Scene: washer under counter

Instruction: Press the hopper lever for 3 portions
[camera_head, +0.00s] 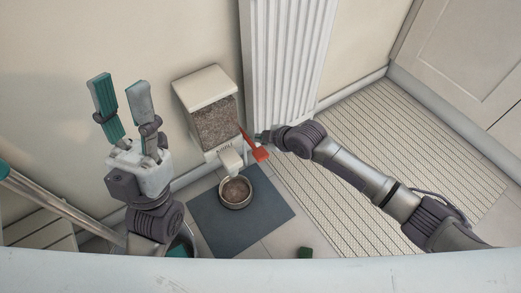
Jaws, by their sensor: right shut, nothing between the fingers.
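The hopper (217,124) is a cream-lidded dispenser against the wall, with brown pellets behind its clear front. Its red lever (256,148) sticks out on the right side and slopes down to a wide red end. A bowl (236,191) with brown contents stands under the spout. My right gripper (259,136) is shut beside the lever, coming from the right; its tips are small here, and I cannot tell whether they touch the lever. My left gripper (122,108) points up at the left, open and empty, with its teal-padded fingers apart.
A dark mat (265,212) lies under the bowl. A ribbed light mat (385,150) covers the floor at right. A small green block (305,253) lies near the front edge. A cabinet (465,50) is at upper right.

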